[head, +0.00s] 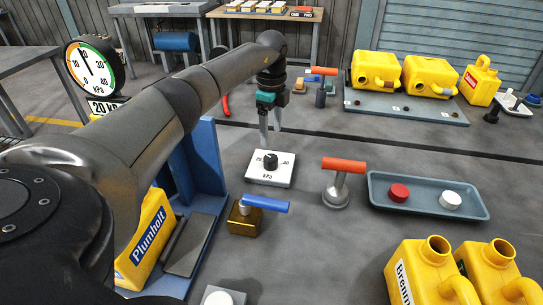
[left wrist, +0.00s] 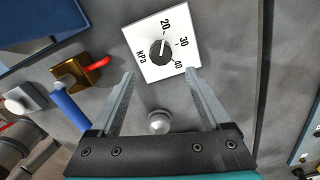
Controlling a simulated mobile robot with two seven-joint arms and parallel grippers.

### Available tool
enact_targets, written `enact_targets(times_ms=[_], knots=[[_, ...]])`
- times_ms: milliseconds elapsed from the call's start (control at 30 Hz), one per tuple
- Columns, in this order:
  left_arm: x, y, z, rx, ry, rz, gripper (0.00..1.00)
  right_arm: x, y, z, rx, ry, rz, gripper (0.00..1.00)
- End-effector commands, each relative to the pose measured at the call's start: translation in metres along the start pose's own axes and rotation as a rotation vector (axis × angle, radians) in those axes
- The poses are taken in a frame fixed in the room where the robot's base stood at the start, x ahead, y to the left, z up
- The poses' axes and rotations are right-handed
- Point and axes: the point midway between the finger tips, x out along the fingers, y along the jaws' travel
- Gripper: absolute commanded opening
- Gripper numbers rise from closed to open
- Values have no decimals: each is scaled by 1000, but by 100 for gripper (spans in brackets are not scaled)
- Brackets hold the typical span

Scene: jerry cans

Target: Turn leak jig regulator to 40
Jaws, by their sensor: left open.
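The regulator is a white square plate (head: 258,178) on the bench with a black knob (head: 271,161). In the left wrist view the plate (left wrist: 143,38) shows 20, 30, 40 and kPa around the knob (left wrist: 161,51); the knob's pale mark appears to point near 20. My left gripper (head: 270,136) is open and empty, pointing down just above and behind the knob in the head view. In the left wrist view its fingertips (left wrist: 160,74) are spread, with the knob beyond them, not between them. A round gauge (head: 91,68) stands at upper left above a 20 kPa sign. My right gripper is out of view.
A blue-handled brass valve (head: 246,214), a red-handled clamp (head: 338,183) and a blue-grey tray (head: 426,209) with red and white caps surround the regulator. A yellow Plumholt can (head: 147,240) sits in a blue frame (head: 203,165). More yellow cans stand right.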

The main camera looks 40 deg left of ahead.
Motion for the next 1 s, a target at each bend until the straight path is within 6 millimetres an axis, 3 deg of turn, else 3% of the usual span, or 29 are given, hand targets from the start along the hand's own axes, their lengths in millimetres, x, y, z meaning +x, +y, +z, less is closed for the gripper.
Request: enact_targets(times_ms=[33,200,400,833,1000], knots=[[15,1,0,0,1,2,81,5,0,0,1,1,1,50],[50,0,-1,1,1,1,81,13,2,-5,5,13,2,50],[77,0,-1,1,2,0,81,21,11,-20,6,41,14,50],[86,0,-1,2,2,-2,81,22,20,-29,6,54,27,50],[86,0,-1,2,2,-2,63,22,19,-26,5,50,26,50]])
